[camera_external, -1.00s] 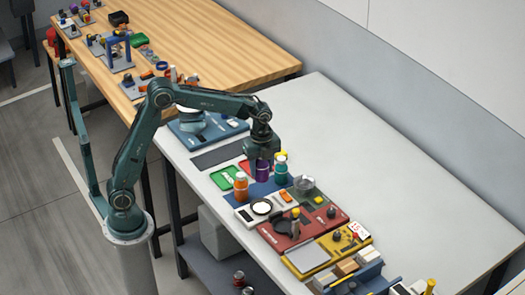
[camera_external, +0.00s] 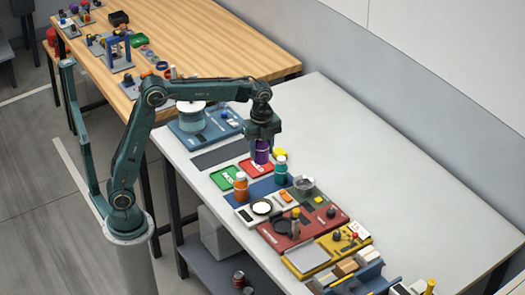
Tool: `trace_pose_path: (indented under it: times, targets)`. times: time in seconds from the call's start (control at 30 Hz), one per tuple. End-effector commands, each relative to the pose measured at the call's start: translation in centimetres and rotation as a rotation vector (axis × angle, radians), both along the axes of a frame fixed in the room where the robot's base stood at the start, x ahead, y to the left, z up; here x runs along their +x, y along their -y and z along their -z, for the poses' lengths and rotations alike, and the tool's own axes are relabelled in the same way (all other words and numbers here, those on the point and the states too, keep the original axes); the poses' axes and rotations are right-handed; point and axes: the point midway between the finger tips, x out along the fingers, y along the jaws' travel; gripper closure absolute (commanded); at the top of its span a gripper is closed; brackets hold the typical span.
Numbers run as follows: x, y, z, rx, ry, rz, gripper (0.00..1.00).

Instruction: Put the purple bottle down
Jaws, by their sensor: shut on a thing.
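The purple bottle (camera_external: 262,153) is upright between the fingers of my gripper (camera_external: 262,142), which is shut on its upper part and points down. In the picture the bottle overlaps the far right part of a red tray (camera_external: 251,169). I cannot tell whether its base is above the surface or touching it. A green tray (camera_external: 223,178) lies to the left of the red one.
An orange bottle (camera_external: 240,187) and a teal bottle (camera_external: 280,171) stand in front, near a blue mat (camera_external: 262,187). A small yellow object (camera_external: 280,153) is close on the right. The white table (camera_external: 360,160) is clear farther right.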

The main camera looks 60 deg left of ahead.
Motion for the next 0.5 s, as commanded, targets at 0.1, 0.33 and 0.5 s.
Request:
trace_pose_path:
  times: [0.1,0.33,0.5]
  targets:
    - [0.0,0.0,0.0,0.0,0.001,0.0,0.89]
    - [0.2,-0.7,0.1,0.0,0.001,-0.002,0.89]
    - [0.7,-3.1,0.3,0.0,0.001,-0.005,0.89]
